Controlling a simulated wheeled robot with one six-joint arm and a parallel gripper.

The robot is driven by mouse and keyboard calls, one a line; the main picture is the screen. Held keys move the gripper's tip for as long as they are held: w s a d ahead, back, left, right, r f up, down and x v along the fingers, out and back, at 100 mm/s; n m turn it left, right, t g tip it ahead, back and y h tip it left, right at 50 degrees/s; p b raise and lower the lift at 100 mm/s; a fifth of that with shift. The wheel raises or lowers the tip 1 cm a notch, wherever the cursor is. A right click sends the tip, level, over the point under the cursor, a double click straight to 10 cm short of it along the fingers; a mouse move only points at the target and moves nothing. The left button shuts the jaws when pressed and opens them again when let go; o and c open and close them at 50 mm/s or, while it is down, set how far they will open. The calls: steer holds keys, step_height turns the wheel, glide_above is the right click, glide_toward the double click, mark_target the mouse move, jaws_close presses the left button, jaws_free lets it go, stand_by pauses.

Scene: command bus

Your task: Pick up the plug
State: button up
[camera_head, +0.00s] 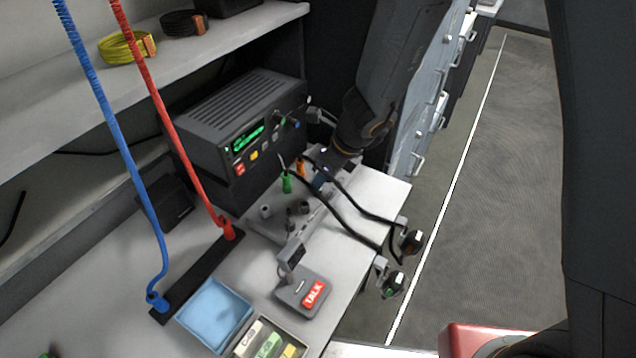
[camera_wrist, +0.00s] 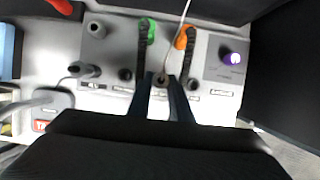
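A panel (camera_wrist: 112,57) with several dark round sockets and knobs lies on the counter. A green plug (camera_wrist: 151,32) and an orange plug (camera_wrist: 181,39) stand at its far side, each beside a black lead. They also show in the head view, green (camera_head: 287,184) and orange (camera_head: 301,169). My gripper (camera_wrist: 161,78) points down over the panel, just short of both plugs. Its dark fingers are apart, with a small dark round piece showing between the tips; I cannot tell whether they touch it. A thin pale cord runs down to this spot. In the head view my gripper (camera_head: 321,180) is partly hidden.
A grey radio unit (camera_head: 243,128) stands behind the panel. A talk box (camera_head: 303,291), blue tray (camera_head: 213,314) and box of coloured blocks (camera_head: 268,341) are in front. Red (camera_head: 172,118) and blue (camera_head: 115,140) coiled cords rise at left. Black leads hang at the counter's right edge.

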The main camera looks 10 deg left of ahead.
steer(key=shift+r, duration=0.1)
step_height(320, 180, up, 10)
steer(key=p, duration=0.4)
stand_by(0.4)
